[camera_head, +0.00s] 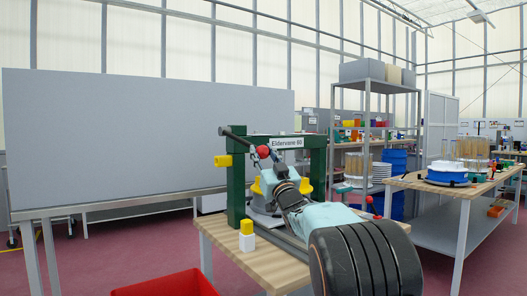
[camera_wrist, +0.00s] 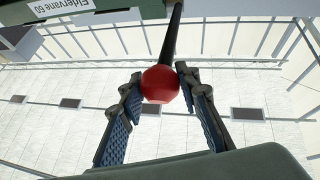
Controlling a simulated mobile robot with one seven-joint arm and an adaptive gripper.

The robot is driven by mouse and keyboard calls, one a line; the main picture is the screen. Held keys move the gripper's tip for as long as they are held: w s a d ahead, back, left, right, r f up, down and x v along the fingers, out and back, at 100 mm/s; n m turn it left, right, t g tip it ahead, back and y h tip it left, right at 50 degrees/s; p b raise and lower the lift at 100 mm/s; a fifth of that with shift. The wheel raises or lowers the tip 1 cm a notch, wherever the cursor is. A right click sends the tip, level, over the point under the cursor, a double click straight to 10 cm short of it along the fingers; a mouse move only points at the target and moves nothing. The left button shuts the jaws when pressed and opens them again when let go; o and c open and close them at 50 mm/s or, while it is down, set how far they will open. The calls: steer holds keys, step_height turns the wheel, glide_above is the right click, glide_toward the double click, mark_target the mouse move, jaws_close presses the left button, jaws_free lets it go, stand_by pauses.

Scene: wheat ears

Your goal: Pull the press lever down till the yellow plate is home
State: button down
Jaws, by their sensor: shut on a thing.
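The press (camera_head: 236,190) is a green frame labelled "Eldervane 60" on a wooden bench. Its dark lever (camera_head: 240,141) slopes slightly down from the upper left to a red ball knob (camera_head: 263,152). My gripper (camera_head: 267,160) is shut around the knob at about the height of the frame's top bar. In the wrist view the knob (camera_wrist: 160,84) sits between the two fingers of my gripper (camera_wrist: 160,78), with the lever (camera_wrist: 172,35) running up beyond. Yellow parts (camera_head: 305,187) show between the posts; my arm hides much there, and I cannot tell which is the plate.
A yellow-and-white block (camera_head: 247,236) stands on the bench (camera_head: 225,235) at front left. A red bin (camera_head: 170,285) is below at left. A grey panel (camera_head: 130,130) stands behind. A second table (camera_head: 455,190) with several items is at right.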

steer(key=shift+w+f, duration=0.15)
steer(key=shift+f, duration=0.5)
steer(key=c, duration=1.5)
jaws_free()
steer(key=shift+a, duration=0.1)
steer(key=shift+o, duration=0.3)
steer(key=shift+r, duration=0.2)
steer(key=v, duration=1.2)
